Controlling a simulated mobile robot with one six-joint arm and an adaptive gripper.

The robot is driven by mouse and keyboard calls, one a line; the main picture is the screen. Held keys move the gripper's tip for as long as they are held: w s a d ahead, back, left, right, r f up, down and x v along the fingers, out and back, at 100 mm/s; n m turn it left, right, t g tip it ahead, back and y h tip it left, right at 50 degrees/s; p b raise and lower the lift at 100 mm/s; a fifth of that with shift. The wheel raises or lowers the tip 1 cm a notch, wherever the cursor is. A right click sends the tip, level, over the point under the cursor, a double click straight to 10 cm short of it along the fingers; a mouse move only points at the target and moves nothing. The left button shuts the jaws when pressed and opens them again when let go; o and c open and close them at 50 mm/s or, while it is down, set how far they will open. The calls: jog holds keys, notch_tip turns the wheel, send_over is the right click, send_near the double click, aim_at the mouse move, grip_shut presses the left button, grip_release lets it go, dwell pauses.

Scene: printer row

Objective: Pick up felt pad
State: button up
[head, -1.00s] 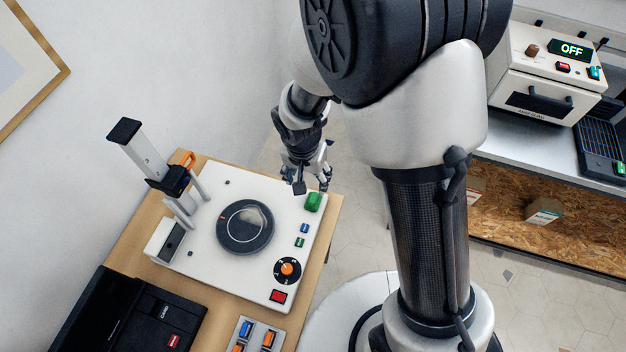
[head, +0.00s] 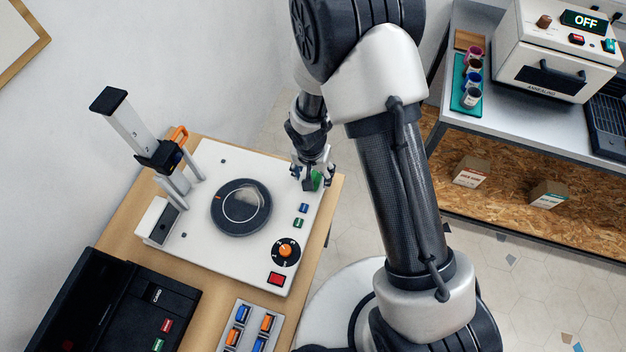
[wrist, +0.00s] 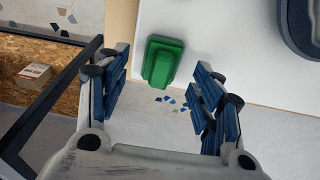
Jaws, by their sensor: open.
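The felt pad seems to be the green block (head: 317,179) at the right corner of the white machine plate, partly hidden by my gripper in the head view. In the wrist view the green block (wrist: 162,62) has a raised, narrower top and sits at the plate's edge. My gripper (wrist: 160,70) is open. One blue-padded finger is on each side of the block, with a gap to both. In the head view my gripper (head: 312,176) is right at the block. Its height above the plate is hard to tell.
The white plate (head: 205,205) carries a dark round disc (head: 241,207), an orange-centred dial (head: 286,251) and an upright lever stand (head: 140,140). A black box (head: 110,300) and a switch panel (head: 250,325) are nearer. A shelf (head: 500,135) with an oven stands right.

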aim_at(313, 176)
notch_tip(313, 176, down, 2)
jog(key=shift+w, duration=0.1)
jog(key=shift+r, duration=0.1)
jog(key=c, duration=1.1)
jog(key=shift+r, duration=0.1)
notch_tip(313, 176, up, 20)
jog(key=p, duration=0.6)
jog(key=shift+p, duration=0.3)
